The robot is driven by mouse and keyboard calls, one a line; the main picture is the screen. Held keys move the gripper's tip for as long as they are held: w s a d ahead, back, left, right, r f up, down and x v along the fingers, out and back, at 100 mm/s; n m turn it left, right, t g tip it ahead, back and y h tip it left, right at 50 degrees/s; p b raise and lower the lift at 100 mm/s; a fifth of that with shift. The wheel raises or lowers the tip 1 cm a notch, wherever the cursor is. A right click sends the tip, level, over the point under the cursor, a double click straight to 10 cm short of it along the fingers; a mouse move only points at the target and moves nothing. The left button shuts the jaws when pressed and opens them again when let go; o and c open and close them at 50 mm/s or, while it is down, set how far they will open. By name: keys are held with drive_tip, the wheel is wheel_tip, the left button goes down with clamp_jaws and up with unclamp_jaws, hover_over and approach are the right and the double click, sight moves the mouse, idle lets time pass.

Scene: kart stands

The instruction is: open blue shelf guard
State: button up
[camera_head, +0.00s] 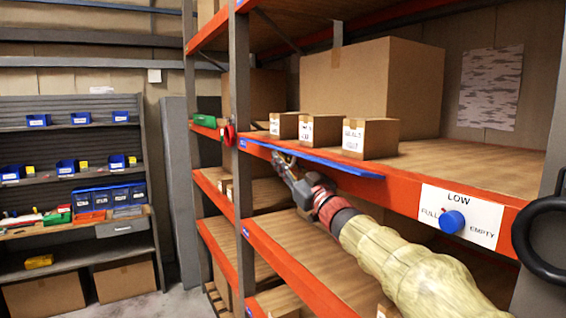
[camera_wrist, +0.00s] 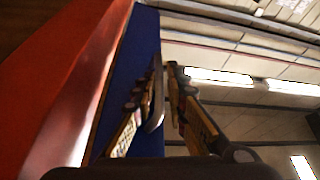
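The blue shelf guard (camera_head: 318,162) is a long, thin blue strip along the front edge of the upper orange shelf, sticking out a little from it. In the wrist view the guard (camera_wrist: 130,75) is a dark blue panel beside the orange shelf beam. My gripper (camera_head: 279,160) is just under and in front of the guard, near its left half. In the wrist view my gripper (camera_wrist: 164,65) has its fingertips close together at the panel's right edge, the left finger overlapping the blue. Whether they touch or pinch it is not clear.
A large cardboard box (camera_head: 360,80) and small boxes (camera_head: 370,138) stand on the upper shelf. A white LOW sign with a blue knob (camera_head: 452,222) is on the beam at right. A grey upright (camera_head: 240,110) stands left of my gripper. Rack shelves with blue bins (camera_head: 88,200) are farther left.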

drive_tip(key=shift+d, duration=0.1)
drive_tip(key=v, duration=1.2)
drive_tip(key=shift+c, duration=0.4)
